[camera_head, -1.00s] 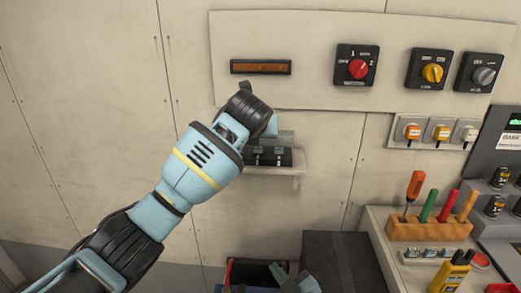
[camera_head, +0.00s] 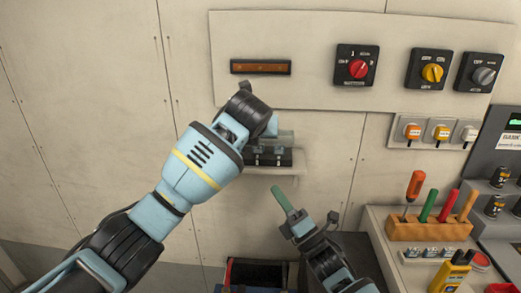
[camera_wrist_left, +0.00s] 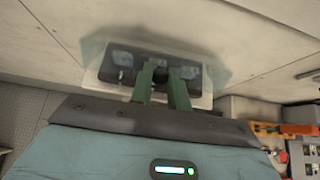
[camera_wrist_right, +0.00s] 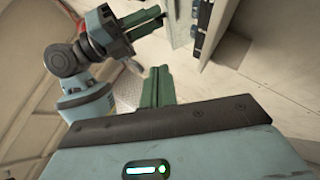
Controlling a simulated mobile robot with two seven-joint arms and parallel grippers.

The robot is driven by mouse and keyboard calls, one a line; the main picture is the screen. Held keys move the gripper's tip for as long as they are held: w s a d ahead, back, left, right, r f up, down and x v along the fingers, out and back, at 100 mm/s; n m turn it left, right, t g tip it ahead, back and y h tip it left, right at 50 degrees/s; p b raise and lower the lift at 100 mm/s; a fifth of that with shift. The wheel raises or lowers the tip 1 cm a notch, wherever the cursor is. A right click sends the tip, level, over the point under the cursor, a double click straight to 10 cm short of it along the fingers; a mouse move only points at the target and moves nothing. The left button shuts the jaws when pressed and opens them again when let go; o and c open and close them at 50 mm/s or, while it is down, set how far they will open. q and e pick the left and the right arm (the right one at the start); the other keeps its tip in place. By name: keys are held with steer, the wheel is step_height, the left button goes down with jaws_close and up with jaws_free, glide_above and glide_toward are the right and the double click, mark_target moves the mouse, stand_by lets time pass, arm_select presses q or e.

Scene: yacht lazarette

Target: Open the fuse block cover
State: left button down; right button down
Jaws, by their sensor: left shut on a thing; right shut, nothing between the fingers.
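The black fuse block (camera_head: 270,158) sits on a small pale wall shelf; it also shows in the left wrist view (camera_wrist_left: 125,62). Its translucent cover (camera_head: 286,136) shows as a pale pane above the block, seemingly raised; its exact angle is unclear. It appears as a clear sheet in the right wrist view (camera_wrist_right: 177,22). My left gripper (camera_wrist_left: 163,82) is at the block and shut on the cover; in the head view its fingers are mostly hidden behind its wrist. My right gripper (camera_head: 281,198), with green fingers, is shut and empty, below and right of the shelf; its fingers also show in its wrist view (camera_wrist_right: 158,85).
A panel with red (camera_head: 358,69), yellow (camera_head: 432,72) and grey (camera_head: 484,76) rotary switches is above right. A wooden tool holder (camera_head: 428,230) stands on the right bench. A dark open box (camera_head: 258,274) is below. The wall left of my left arm is bare.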

steer(key=w+d+r+x, duration=0.1)
steer(key=d+x, duration=0.1)
steer(key=x, duration=1)
steer(key=shift+w+r, duration=0.3)
steer(key=shift+w, duration=0.1)
